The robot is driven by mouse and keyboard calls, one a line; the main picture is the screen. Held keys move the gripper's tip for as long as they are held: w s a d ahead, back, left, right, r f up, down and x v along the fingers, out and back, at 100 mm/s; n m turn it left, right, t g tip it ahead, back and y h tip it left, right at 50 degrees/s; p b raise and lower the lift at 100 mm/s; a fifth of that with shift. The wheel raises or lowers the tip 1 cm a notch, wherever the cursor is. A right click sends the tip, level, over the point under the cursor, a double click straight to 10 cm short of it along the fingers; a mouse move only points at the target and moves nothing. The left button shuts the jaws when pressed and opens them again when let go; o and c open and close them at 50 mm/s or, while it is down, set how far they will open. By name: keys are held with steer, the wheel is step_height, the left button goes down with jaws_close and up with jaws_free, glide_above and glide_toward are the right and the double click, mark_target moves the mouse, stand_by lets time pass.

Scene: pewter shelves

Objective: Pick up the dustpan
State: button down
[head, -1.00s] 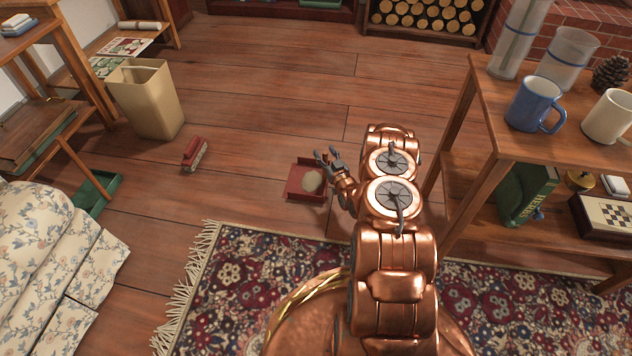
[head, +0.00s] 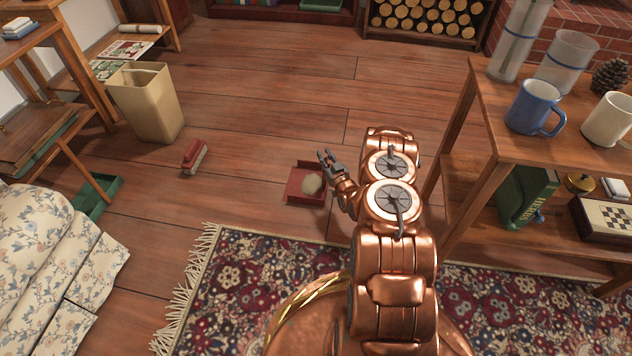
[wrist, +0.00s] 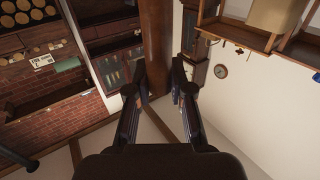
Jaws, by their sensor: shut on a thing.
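The red dustpan (head: 296,187) lies on the wooden floor in the middle of the head view, with a pale round patch inside it. My gripper (head: 325,158) is at its right back edge, its fingers close together. The fingers overlap the pan's edge, and the exact contact is too small to make out. In the wrist view my gripper (wrist: 159,82) has a narrow gap between its fingers, and the dustpan cannot be made out there.
A red brush (head: 194,155) lies to the left, by a beige bin (head: 148,105). A wooden shelf table (head: 560,120) with mugs stands close on the right. A patterned rug (head: 240,290) and floral sofa (head: 40,250) are in front. Floor behind the dustpan is clear.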

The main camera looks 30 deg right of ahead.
stand_by(0.4)
steer(key=shift+r+p, duration=0.35)
steer(key=shift+r, duration=0.15)
steer(key=r, duration=0.1)
steer(key=r+p, duration=0.2)
steer(key=shift+s+a+r, duration=0.1)
steer(key=shift+s, duration=0.15)
steer(key=s+a+p, duration=0.5)
steer(key=s+a, duration=0.3)
steer(key=s, duration=0.5)
steer(key=shift+s+r, duration=0.15)
steer(key=shift+r, duration=0.3)
